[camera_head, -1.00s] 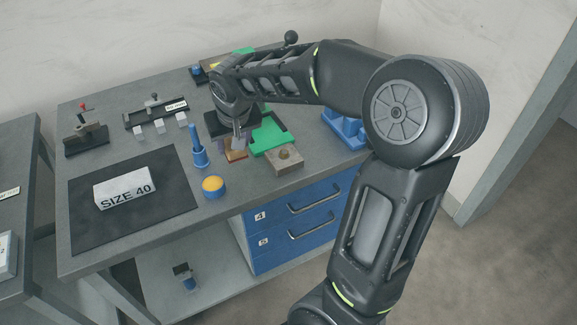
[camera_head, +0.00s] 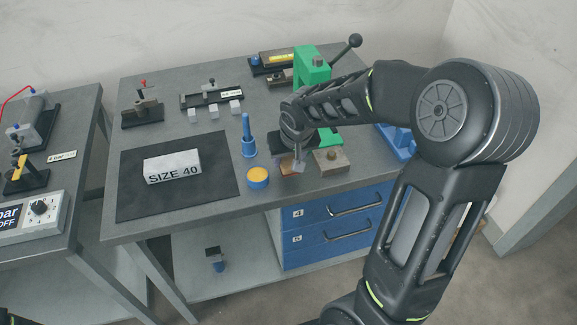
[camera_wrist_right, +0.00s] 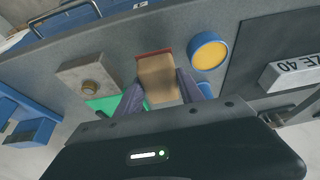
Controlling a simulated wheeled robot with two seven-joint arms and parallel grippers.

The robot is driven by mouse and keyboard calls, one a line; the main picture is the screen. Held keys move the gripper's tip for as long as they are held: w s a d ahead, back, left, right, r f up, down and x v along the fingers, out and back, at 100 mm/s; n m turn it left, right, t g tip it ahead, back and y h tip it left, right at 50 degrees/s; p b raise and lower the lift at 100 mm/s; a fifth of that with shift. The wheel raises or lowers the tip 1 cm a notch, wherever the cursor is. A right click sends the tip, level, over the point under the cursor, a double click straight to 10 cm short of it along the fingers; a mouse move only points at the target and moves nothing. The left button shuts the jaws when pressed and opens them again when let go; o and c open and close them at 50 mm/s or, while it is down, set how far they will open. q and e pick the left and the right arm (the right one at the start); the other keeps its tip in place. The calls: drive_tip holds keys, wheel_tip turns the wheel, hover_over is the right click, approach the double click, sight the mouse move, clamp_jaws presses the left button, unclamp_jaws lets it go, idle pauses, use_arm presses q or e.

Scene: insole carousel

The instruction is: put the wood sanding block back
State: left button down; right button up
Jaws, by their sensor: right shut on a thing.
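The wood sanding block (camera_wrist_right: 158,80) is tan with a reddish edge. My right gripper (camera_wrist_right: 160,90) is shut on it, with a finger on each side. In the head view the block (camera_head: 290,166) shows small below my right gripper (camera_head: 297,158), near the front edge of the workbench (camera_head: 215,215). It is between the yellow-topped blue cup and the grey block with a knob. I cannot tell whether it touches the bench top.
The yellow-topped cup (camera_head: 258,177) and blue-handled tool (camera_head: 248,140) stand left of the gripper. The knobbed grey block (camera_head: 331,160) is close on its right, the green press (camera_head: 312,70) behind. A black mat (camera_head: 135,195) holds the SIZE 40 block (camera_head: 172,167).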

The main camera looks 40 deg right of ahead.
sight(288, 166)
drive_tip(key=shift+f, duration=1.85)
drive_tip(key=shift+f, duration=0.15)
drive_tip(key=o, duration=1.3)
drive_tip(key=shift+r, duration=0.35)
drive_tip(key=v, duration=1.1)
drive_tip(key=shift+s+r, duration=0.25)
